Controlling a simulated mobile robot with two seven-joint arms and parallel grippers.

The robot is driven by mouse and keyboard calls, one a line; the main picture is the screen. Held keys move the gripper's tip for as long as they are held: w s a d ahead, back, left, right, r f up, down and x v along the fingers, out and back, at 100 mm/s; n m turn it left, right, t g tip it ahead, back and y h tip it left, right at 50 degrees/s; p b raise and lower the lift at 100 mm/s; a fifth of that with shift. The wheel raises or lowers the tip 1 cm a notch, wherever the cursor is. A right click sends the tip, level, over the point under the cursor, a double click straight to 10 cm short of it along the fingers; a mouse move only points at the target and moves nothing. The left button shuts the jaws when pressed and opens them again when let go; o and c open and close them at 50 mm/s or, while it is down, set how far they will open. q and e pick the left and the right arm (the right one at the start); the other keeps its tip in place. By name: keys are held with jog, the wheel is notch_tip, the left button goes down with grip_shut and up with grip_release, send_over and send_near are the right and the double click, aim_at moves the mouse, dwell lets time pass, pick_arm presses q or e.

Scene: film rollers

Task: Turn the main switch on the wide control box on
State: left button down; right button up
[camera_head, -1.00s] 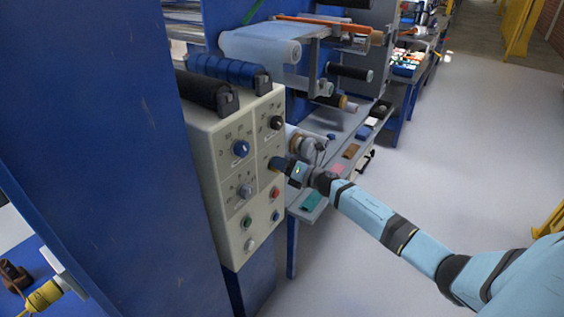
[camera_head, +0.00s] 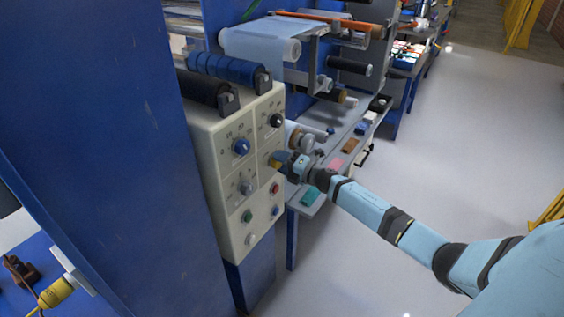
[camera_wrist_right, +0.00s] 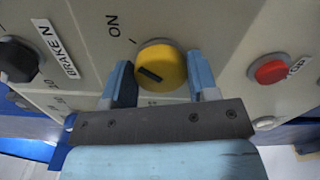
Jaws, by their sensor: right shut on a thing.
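The wide control box (camera_head: 205,145) is a cream panel on the blue machine. Its main switch (camera_wrist_right: 160,68) is a round yellow knob with a dark bar, below and right of the printed word ON. The bar slants from upper left to lower right; I cannot tell whether it is on. My right gripper (camera_wrist_right: 160,85) is shut on the main switch, one finger on each side. In the head view the right gripper (camera_head: 282,162) reaches the panel's right edge and hides part of the switch. My left gripper is not in view.
A red button (camera_wrist_right: 270,69) sits right of the switch and a black knob (camera_wrist_right: 17,60) left of it. The floor at right is clear.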

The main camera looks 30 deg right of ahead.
jog(key=shift+d, duration=0.1)
jog(key=o, duration=0.9)
jog(key=shift+o, duration=0.2)
jog(key=v, duration=1.3)
jog(key=shift+s+b, duration=0.4)
jog(key=shift+d, duration=0.15)
